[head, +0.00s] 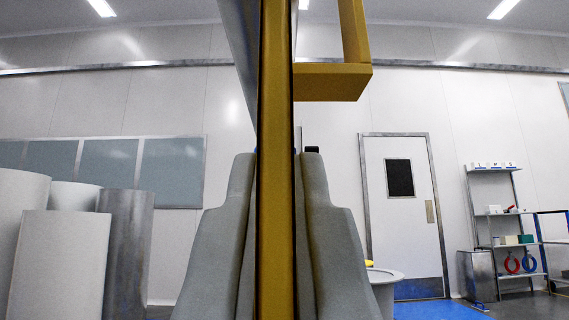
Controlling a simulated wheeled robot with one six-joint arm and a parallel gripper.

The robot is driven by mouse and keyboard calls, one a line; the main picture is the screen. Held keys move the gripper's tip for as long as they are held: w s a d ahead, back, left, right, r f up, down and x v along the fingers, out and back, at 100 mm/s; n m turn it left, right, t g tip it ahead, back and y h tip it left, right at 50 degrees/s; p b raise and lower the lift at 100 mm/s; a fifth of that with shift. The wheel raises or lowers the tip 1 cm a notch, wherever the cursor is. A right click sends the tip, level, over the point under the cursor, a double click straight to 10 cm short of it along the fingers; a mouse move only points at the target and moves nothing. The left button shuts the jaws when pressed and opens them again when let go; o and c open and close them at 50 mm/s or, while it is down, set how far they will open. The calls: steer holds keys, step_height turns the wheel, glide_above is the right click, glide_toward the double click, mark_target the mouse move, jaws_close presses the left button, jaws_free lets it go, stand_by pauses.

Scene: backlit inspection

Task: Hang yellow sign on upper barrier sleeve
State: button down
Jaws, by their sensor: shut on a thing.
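The yellow sign (276,120) shows nearly edge-on as a tall upright band through the middle of the head view. A yellow bracket (333,82) projects from its right side near the top, and its upper end runs out of the frame. My gripper (277,170) has its two grey fingers on either side of the sign and is shut on it. A grey slanting strip lies against the sign's upper left; I cannot tell what it belongs to. I cannot make out the upper barrier sleeve in this view.
Beyond are a door (405,230), a blue floor mat (437,312) and a shelf (512,245) of small objects.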

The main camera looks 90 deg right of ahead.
steer(key=s, duration=0.8)
steer(key=shift+d, duration=0.3)
stand_by(0.7)
steer(key=shift+s, duration=0.1)
stand_by(0.3)
